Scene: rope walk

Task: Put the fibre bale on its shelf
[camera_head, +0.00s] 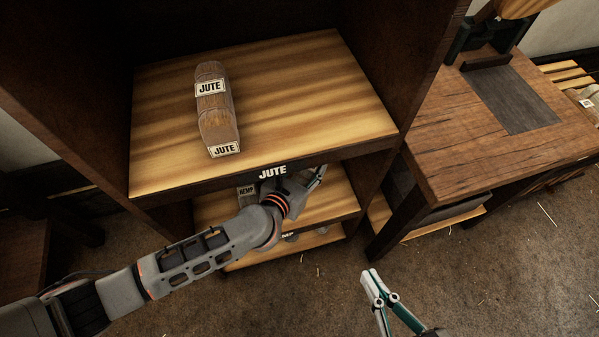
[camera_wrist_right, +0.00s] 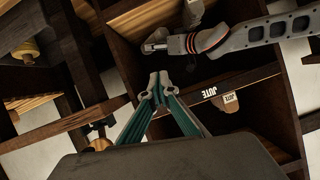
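Brown fibre with two JUTE labels (camera_head: 217,122) lies on the top shelf (camera_head: 300,90), left of its middle. I cannot tell whether it is one long bale or two end to end. One labelled end also shows in the right wrist view (camera_wrist_right: 230,102). The shelf's front edge reads JUTE. My left gripper (camera_head: 316,178) is just in front of and below that edge, partly hidden by its own wrist; its finger state is unclear. My right gripper (camera_head: 371,281) is over the floor, apart from the shelf. Its fingertips (camera_wrist_right: 158,79) are together with nothing between them.
A lower shelf (camera_head: 335,199) holds a grey bale labelled HEMP (camera_head: 246,190), partly hidden by my left arm. A wooden workbench (camera_head: 450,150) stands to the right. Dark cabinet walls flank the top shelf. The floor (camera_head: 510,270) at lower right is open, with loose straw.

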